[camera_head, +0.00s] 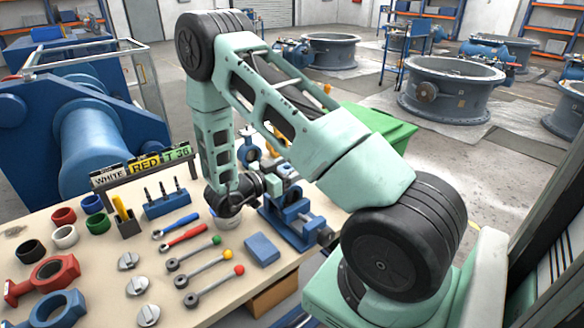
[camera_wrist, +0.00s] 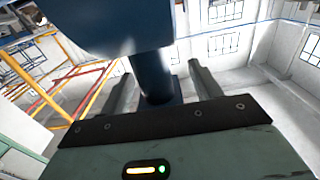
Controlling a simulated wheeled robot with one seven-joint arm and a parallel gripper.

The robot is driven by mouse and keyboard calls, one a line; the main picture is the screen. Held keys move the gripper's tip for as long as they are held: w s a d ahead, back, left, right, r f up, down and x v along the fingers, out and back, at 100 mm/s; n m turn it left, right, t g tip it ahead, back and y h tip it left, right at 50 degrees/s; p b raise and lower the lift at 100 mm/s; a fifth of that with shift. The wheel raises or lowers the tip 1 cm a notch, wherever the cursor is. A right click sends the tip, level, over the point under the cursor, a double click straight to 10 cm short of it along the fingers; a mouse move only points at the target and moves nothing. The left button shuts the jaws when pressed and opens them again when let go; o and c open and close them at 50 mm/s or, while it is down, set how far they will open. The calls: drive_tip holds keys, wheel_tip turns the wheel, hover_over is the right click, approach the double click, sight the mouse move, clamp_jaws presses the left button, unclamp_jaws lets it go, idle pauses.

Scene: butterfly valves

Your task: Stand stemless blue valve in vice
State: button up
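The blue vice (camera_head: 297,222) stands on the bench near its right edge, beyond my folded arm. A blue valve body, ring-shaped, (camera_head: 76,299) lies flat at the near left of the bench, cut by the picture's lower edge. Which object this blue part belongs to is unclear.
A red valve body (camera_head: 62,268), coloured rings (camera_head: 65,236), levers with coloured knobs (camera_head: 212,286) and grey discs (camera_head: 135,286) cover the bench's left and middle. A blue block (camera_head: 262,249) lies beside the vice. A label rack (camera_head: 140,170) stands behind.

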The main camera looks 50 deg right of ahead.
drive_tip(key=shift+a+f, duration=0.1)
drive_tip(key=shift+w+a, duration=0.1)
drive_tip(key=shift+a, duration=0.1)
drive_tip(key=b+v, duration=0.3)
drive_tip(key=v, duration=1.4)
drive_tip(key=shift+w+d, duration=0.1)
drive_tip(key=shift+w, duration=0.05)
